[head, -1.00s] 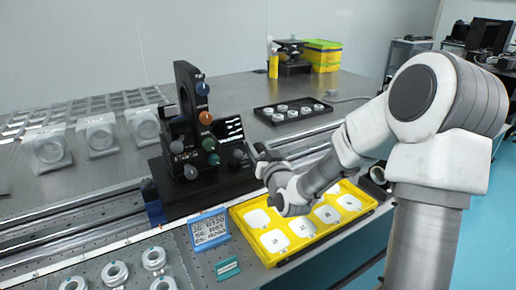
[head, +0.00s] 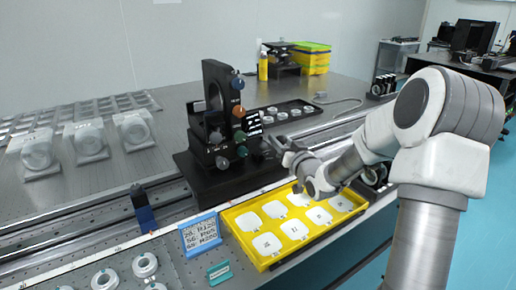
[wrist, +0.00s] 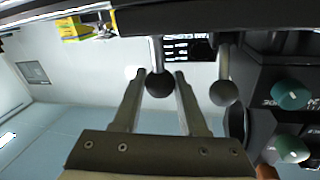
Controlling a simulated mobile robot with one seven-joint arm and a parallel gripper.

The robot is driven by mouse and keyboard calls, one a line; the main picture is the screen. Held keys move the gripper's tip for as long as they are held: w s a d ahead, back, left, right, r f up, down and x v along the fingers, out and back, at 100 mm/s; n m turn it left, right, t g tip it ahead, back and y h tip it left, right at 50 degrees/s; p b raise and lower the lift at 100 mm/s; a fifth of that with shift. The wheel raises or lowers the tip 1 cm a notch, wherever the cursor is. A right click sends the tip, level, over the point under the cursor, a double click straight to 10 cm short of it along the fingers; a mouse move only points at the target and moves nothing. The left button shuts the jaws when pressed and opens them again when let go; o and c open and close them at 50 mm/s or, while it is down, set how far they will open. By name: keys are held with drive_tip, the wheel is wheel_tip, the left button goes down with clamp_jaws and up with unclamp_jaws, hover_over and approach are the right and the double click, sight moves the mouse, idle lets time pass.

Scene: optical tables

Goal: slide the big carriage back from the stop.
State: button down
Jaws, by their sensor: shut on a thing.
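The big carriage (head: 215,180) is a black base with an upright plate and coloured knobs. It sits on the rail in the head view, with a clear gap between it and the small dark blue stop (head: 143,212) to its left. My gripper (head: 283,150) is at the carriage's right side. In the wrist view my gripper (wrist: 160,76) is shut on a black ball knob (wrist: 159,85) at the end of a metal rod. A second ball knob (wrist: 223,93) is just right of the fingers, and the carriage's teal knobs (wrist: 291,95) are further right.
A yellow tray (head: 262,262) with white square pieces lies in front, below my arm. A blue-framed sign (head: 200,234) stands left of it. A black tray (head: 262,108) of rings is behind. White mounts (head: 87,140) stand at the left. The rail (head: 80,228) left of the stop is bare.

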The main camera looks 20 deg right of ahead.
drive_tip(key=w+d+p, duration=0.1)
drive_tip(key=w+d, duration=0.2)
drive_tip(key=d, duration=0.6)
drive_tip(key=shift+d, duration=0.25)
drive_tip(key=shift+r, duration=0.1)
drive_tip(key=shift+c, duration=2.3)
unclamp_jaws()
drive_tip(key=shift+w, duration=0.1)
drive_tip(key=s+d+p, duration=0.2)
drive_tip(key=s+p, duration=0.1)
drive_tip(key=s, duration=1.4)
drive_tip(key=shift+s, duration=0.2)
